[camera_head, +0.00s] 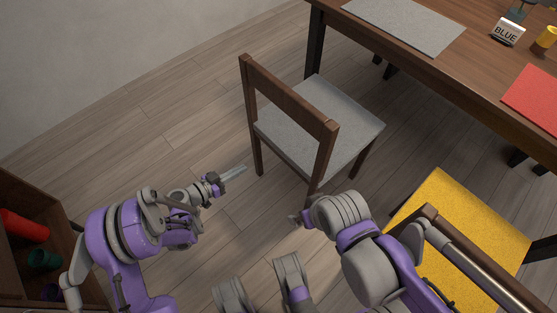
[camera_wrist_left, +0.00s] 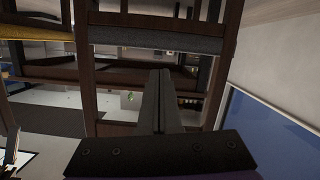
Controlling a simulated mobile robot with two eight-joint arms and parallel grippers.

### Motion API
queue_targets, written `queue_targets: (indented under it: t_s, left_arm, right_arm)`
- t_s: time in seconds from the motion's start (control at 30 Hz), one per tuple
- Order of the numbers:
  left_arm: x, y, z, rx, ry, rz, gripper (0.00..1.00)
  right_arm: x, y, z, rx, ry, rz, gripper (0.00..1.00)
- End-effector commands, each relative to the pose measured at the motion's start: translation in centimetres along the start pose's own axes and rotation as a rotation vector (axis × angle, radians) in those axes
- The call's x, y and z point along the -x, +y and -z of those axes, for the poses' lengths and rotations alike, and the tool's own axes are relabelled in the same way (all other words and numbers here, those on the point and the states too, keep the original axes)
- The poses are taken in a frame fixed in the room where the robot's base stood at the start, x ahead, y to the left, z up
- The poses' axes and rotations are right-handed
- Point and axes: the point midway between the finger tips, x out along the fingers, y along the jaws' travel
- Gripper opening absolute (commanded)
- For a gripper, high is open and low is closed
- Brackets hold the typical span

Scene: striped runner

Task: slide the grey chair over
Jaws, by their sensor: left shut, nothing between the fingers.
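The grey chair (camera_head: 325,122) has a brown wooden frame and a grey seat. It stands on the floor in the middle of the head view, its backrest towards me. Its seat edge and legs also show in the left wrist view (camera_wrist_left: 150,38). My left gripper (camera_head: 240,170) is shut and empty, just left of the chair's near legs; in the left wrist view its fingers (camera_wrist_left: 160,100) lie together. I cannot tell whether it touches the chair. My right gripper (camera_head: 298,218) is near the foot of the chair's backrest, mostly hidden by its own arm.
A yellow chair (camera_head: 460,225) is at the right. A shelf (camera_head: 45,265) is at lower left. Floor left of the chair is clear.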

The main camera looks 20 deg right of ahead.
Motion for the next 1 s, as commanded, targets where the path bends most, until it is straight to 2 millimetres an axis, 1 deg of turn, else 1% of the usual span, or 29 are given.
queue_targets:
  t_s: [0.03, 0.1, 0.2, 0.33, 0.47, 0.57, 0.9, 1.0]
  left_arm:
    - [-1.2, -0.5, -2.7, -0.032, 0.046, -0.011, 0.00]
    - [-2.0, -0.6, -4.8, -0.079, 0.109, -0.019, 0.00]
    - [-2.7, -0.5, -6.9, -0.133, 0.178, -0.022, 0.00]
    - [-3.0, -0.2, -8.2, -0.174, 0.231, -0.021, 0.00]
    - [-3.7, -0.1, -8.4, -0.187, 0.248, -0.021, 0.00]
    - [-5.1, 0.1, -8.0, -0.187, 0.248, -0.023, 0.00]
    - [-12.5, 0.3, -6.2, -0.186, 0.246, -0.022, 0.00]
    - [-14.1, 0.4, -5.8, -0.186, 0.246, -0.021, 0.00]
  right_arm:
    - [-1.4, 0.0, -0.3, 0.000, -0.002, 0.000, 1.00]
    - [-2.1, 0.0, -0.4, 0.000, -0.003, 0.000, 1.00]
    - [-2.8, 0.0, -0.6, 0.000, -0.003, 0.000, 1.00]
    - [-3.1, 0.0, -0.6, 0.000, -0.002, 0.000, 1.00]
    - [-3.1, 0.0, -0.6, 0.000, -0.002, 0.000, 1.00]
    - [-3.1, 0.0, -0.6, 0.000, -0.002, 0.000, 1.00]
    - [-3.1, 0.0, -0.6, 0.000, -0.002, 0.000, 1.00]
    - [-3.1, 0.0, -0.6, 0.000, -0.002, 0.000, 1.00]
